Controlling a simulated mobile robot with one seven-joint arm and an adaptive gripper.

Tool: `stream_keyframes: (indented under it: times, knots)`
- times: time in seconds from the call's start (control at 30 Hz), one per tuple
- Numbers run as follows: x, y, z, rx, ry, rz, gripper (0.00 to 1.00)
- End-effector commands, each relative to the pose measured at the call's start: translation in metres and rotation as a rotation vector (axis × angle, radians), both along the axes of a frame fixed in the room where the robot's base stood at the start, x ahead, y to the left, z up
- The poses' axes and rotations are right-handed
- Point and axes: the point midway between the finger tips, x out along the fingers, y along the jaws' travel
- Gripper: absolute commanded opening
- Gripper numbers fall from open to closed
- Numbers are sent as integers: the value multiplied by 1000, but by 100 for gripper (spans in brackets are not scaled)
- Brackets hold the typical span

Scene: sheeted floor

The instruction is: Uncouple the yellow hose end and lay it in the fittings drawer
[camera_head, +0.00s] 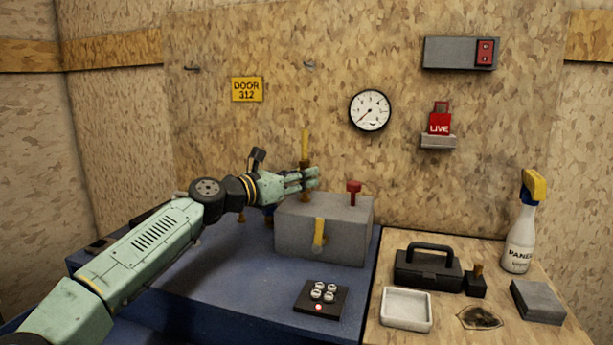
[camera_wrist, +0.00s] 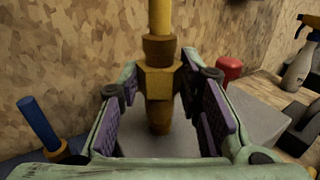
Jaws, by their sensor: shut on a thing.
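The yellow hose end (camera_head: 305,143) stands upright above the grey box (camera_head: 350,245), its yellow tube rising from a brass fitting. In the wrist view the yellow tube (camera_wrist: 160,17) and the hexagonal brass fitting (camera_wrist: 158,82) are in the middle. My gripper (camera_head: 311,179) is shut on the brass fitting, its purple-padded fingers on either side in the wrist view. The fitting's lower end is close to the box top; I cannot tell whether it is still joined there. A yellow strip (camera_head: 319,235) is on the box front. No open drawer shows.
A red knob (camera_head: 353,187) stands on the box, right of my gripper. A blue hose end (camera_wrist: 40,123) stands to the left. A black plate with several round fittings (camera_head: 309,300) lies in front. A white tray (camera_head: 405,327), black toolbox (camera_head: 415,272) and spray bottle (camera_head: 520,247) are right.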

Motion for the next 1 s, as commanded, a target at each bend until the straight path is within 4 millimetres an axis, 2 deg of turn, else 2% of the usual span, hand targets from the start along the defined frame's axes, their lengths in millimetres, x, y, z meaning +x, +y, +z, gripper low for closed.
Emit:
stream_keyframes:
  times: [1.0]
  knots:
    - [0, 0, 32, 1, -1, 0, 0]
